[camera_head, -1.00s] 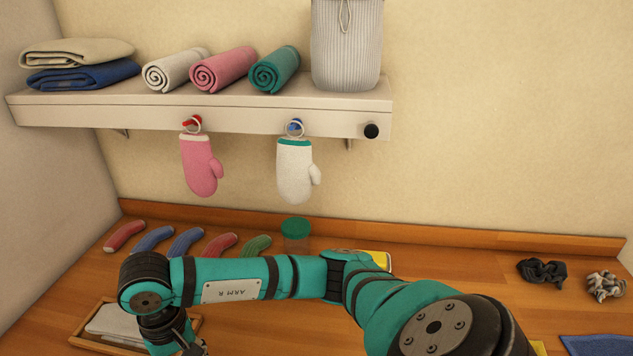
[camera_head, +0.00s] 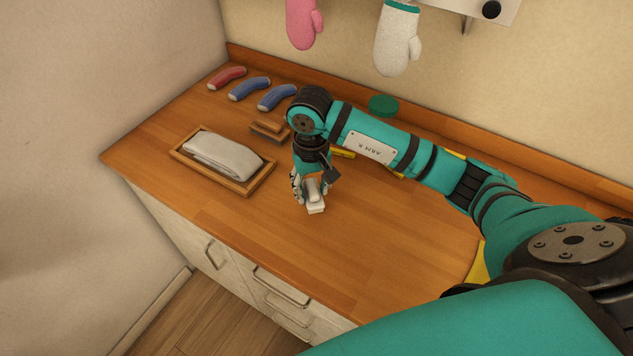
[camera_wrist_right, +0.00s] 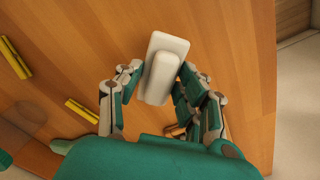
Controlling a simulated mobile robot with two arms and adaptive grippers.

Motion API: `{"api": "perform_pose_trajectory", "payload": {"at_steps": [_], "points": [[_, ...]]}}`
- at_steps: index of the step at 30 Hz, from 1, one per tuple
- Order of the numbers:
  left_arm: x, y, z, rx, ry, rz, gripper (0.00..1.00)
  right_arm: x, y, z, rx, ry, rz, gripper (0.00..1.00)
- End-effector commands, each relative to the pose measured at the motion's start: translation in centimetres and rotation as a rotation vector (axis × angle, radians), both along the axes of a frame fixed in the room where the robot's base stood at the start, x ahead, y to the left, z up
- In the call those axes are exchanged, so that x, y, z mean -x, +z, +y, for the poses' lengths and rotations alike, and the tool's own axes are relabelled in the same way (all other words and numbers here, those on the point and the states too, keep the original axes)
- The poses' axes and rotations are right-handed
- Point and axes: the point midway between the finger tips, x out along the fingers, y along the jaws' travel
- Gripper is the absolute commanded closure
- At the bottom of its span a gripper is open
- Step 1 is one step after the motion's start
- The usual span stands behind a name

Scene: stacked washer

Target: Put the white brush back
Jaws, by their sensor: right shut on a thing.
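The white brush (camera_head: 314,200) is at my right gripper (camera_head: 308,190), on or just above the wooden counter, to the right of the framed tray. In the right wrist view the white brush (camera_wrist_right: 163,66) lies between the two fingers of my right gripper (camera_wrist_right: 160,85), which is shut on it. Whether the brush touches the counter is hard to tell. My left gripper is not in view.
A wooden tray (camera_head: 245,187) with a folded grey cloth (camera_head: 222,155) lies left of the gripper. A brown brush-like block (camera_head: 270,130) sits behind it. Yellow items (camera_wrist_right: 15,57) lie nearby. The front counter is clear.

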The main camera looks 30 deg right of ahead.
Motion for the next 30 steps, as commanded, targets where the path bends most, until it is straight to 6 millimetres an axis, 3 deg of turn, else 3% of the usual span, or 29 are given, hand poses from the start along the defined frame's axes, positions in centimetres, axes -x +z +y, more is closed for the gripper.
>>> {"api": "perform_pose_trajectory", "payload": {"at_steps": [7, 13, 27, 28, 30], "points": [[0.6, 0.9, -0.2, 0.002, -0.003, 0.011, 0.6, -1.6, -0.1, -1.8, 0.0, -0.002, 0.001, 0.92], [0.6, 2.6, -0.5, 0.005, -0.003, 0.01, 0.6, -1.5, -3.0, -1.7, -0.003, 0.0, 0.004, 0.92], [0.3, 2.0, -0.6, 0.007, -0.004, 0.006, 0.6, -1.6, -4.2, -1.8, -0.001, 0.001, -0.001, 0.92], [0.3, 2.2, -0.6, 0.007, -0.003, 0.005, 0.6, -1.6, -4.1, -1.8, -0.001, 0.001, 0.0, 0.58], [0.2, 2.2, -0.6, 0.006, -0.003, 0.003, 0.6, -1.6, -4.1, -1.8, -0.001, 0.001, 0.0, 0.49]]}}
